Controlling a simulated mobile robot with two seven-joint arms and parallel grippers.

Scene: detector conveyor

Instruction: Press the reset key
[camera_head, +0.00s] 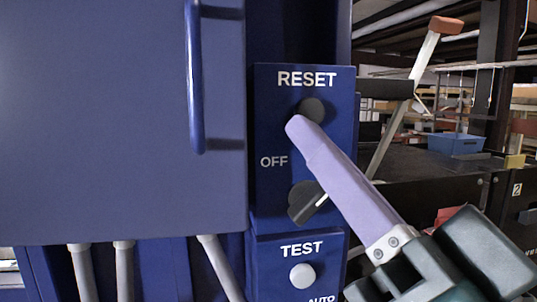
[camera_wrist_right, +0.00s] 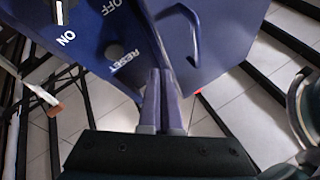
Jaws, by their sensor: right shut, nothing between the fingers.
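The reset key (camera_head: 311,108) is a dark round button under the word RESET on a blue control panel (camera_head: 262,120). It also shows in the right wrist view (camera_wrist_right: 114,52), to the left of the fingertips. My right gripper (camera_head: 297,124) is shut and empty, its pale purple fingers side by side. In the head view its tips overlap the panel just below and left of the key, covering the key's lower edge. In the right wrist view the tips (camera_wrist_right: 160,72) are close to the RESET lettering. I cannot tell whether they touch the panel. My left gripper is not in view.
Below the key is a dark rotary switch (camera_head: 303,203) with a white mark, then a white TEST button (camera_head: 302,275). A blue cabinet door (camera_head: 110,120) with a vertical handle (camera_head: 194,80) stands left of the panel. Shelving and a blue bin (camera_head: 455,144) are at right.

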